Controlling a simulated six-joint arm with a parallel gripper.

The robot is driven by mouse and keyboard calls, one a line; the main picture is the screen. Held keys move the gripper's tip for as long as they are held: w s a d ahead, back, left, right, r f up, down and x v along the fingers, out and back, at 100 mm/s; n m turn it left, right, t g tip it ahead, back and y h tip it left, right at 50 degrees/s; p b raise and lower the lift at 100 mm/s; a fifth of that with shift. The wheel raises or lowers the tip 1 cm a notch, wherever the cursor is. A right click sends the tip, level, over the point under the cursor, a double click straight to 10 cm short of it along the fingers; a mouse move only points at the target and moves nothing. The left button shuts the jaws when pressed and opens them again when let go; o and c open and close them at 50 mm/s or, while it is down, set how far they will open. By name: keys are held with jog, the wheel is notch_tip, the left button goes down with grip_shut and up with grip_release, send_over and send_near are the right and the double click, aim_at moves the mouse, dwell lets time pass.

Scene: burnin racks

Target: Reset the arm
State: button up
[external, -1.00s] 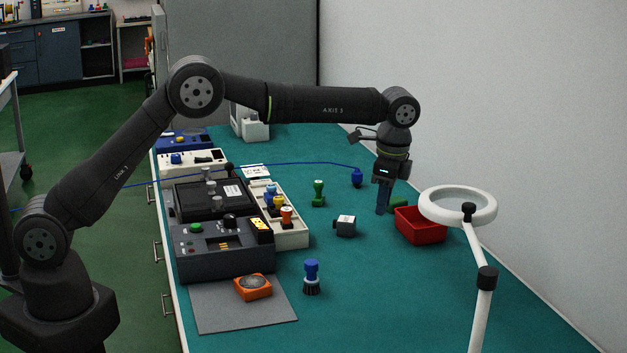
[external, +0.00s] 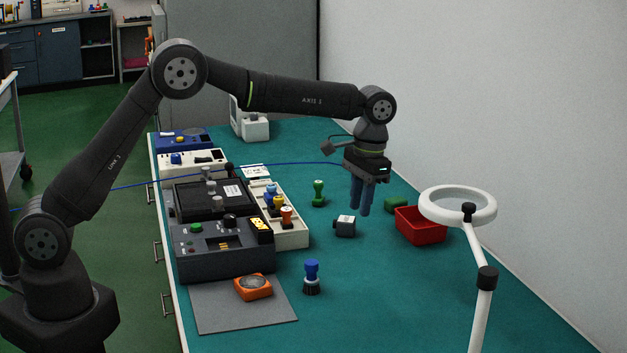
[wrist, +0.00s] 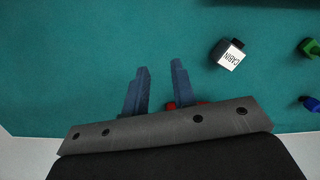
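My gripper (external: 361,210) hangs above the teal bench, left of the red bin, with its blue fingers pointing down. In the wrist view my gripper (wrist: 160,78) has its two fingers apart with only bare bench between them, so it is open and empty. A dark grey block with a white label (external: 345,226) stands on the bench just left of and below the fingers in the external view. The block also shows in the wrist view (wrist: 229,54), clear of the fingers.
A red bin (external: 421,238) and a green block (external: 396,205) are to the right. A white ring lamp (external: 484,275) stands front right.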

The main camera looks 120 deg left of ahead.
jog(key=shift+s+d+n, duration=0.25)
jog(key=shift+s+n, duration=0.15)
jog(key=shift+n, duration=0.4)
